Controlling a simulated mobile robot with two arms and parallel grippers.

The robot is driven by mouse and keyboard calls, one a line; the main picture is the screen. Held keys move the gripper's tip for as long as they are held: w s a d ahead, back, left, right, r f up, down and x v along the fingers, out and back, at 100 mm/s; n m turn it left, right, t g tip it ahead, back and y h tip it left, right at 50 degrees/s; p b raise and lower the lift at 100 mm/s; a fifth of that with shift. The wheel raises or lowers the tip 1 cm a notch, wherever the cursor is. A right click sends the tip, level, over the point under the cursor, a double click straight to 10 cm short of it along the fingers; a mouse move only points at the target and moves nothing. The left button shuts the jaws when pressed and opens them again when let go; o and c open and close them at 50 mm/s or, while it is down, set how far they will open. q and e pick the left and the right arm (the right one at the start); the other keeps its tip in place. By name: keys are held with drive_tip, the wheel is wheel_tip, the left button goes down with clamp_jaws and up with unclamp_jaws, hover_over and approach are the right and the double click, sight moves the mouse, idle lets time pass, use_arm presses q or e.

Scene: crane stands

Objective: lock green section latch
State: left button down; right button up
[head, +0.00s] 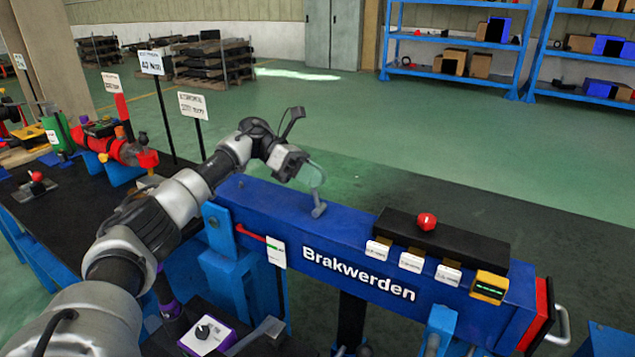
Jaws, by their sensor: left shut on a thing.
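My left gripper (311,176) reaches in from the left over the top of a long blue beam (350,228) marked "Brakwerden". Its fingers are shut at a small grey latch lever (319,208) that stands up from the beam's top. The fingers hide the lever's upper end, and its exact contact is hard to see. A small tag (276,252) with a green mark hangs on the beam's front face, beside a red strip. I cannot tell from its colour which section the lever belongs to. My right gripper is not in view.
A black box (465,250) with a red knob (427,221) and a yellow display unit (489,287) sit on the beam's right half. A white and purple dial box (205,335) is below. Sign posts (197,106) stand behind my arm.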

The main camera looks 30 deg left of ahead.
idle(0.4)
use_arm(q)
drive_tip(key=c, duration=0.8)
unclamp_jaws()
drive_tip(key=shift+a, duration=0.1)
drive_tip(key=b+v, duration=0.1)
drive_tip(key=v, duration=0.9)
drive_tip(key=shift+s+a, duration=0.1)
drive_tip(key=shift+a, duration=0.3)
